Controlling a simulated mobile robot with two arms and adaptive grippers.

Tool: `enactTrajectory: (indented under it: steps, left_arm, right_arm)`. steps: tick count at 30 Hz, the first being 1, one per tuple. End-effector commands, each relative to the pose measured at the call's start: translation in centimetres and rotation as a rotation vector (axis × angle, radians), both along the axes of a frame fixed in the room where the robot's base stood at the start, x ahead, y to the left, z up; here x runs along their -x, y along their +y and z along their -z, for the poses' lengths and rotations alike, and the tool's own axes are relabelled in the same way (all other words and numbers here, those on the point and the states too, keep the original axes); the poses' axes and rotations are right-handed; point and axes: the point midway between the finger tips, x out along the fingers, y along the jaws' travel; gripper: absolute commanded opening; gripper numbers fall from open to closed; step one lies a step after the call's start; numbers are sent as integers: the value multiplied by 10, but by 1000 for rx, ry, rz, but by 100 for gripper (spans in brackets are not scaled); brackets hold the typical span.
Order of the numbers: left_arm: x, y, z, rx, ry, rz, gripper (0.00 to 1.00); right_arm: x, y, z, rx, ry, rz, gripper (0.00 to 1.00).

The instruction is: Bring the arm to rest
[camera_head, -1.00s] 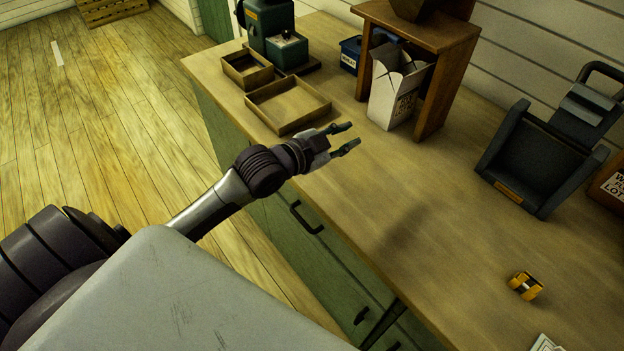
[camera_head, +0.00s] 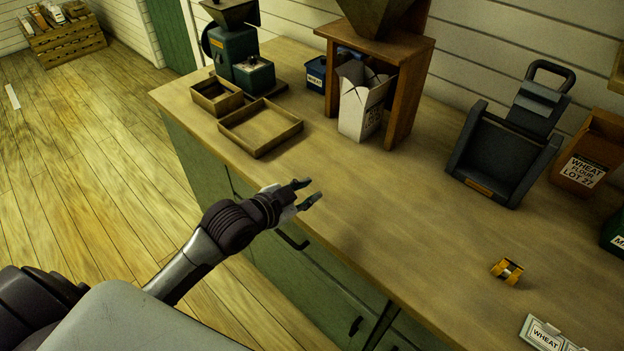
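My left arm comes in from the lower left, and its gripper (camera_head: 307,193) is at the front edge of the wooden counter (camera_head: 380,210). The two fingers are spread with an empty gap between them, and nothing is held. The gripper is in front of the shallow wooden tray (camera_head: 262,147), apart from it. My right gripper is not in view.
A green mill (camera_head: 238,55), a small wooden box (camera_head: 217,97), a white carton (camera_head: 360,112) under a wooden hopper stand (camera_head: 408,95), a dark scoop-like holder (camera_head: 503,150), a brown flour bag (camera_head: 588,160) and a yellow clip (camera_head: 507,270) are on the counter. Its middle is clear.

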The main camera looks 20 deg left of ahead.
Motion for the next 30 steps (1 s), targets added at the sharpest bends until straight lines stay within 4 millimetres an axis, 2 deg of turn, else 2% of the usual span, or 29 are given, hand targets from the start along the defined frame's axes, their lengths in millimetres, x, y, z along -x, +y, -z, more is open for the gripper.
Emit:
enactTrajectory:
  steps: [5, 8, 11, 15, 18, 24, 30]
  left_arm:
    - [0, 0, 0, 0, 1, 0, 28]
    - [9, -3, 9, 6, 39, -11, 28]
    - [37, -9, 33, 23, 158, -54, 28]
    - [92, -13, 68, 45, 377, -154, 28]
    - [129, -12, 84, 55, 507, -227, 28]
    - [190, -10, 102, 70, 715, -358, 28]
    - [244, -8, 111, 79, 890, -481, 28]
  right_arm:
    - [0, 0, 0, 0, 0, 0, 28]
    - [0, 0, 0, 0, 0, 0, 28]
    - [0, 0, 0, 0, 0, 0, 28]
    - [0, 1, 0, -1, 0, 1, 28]
    - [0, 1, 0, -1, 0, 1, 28]
    - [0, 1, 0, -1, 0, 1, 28]
    - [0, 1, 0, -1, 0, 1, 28]
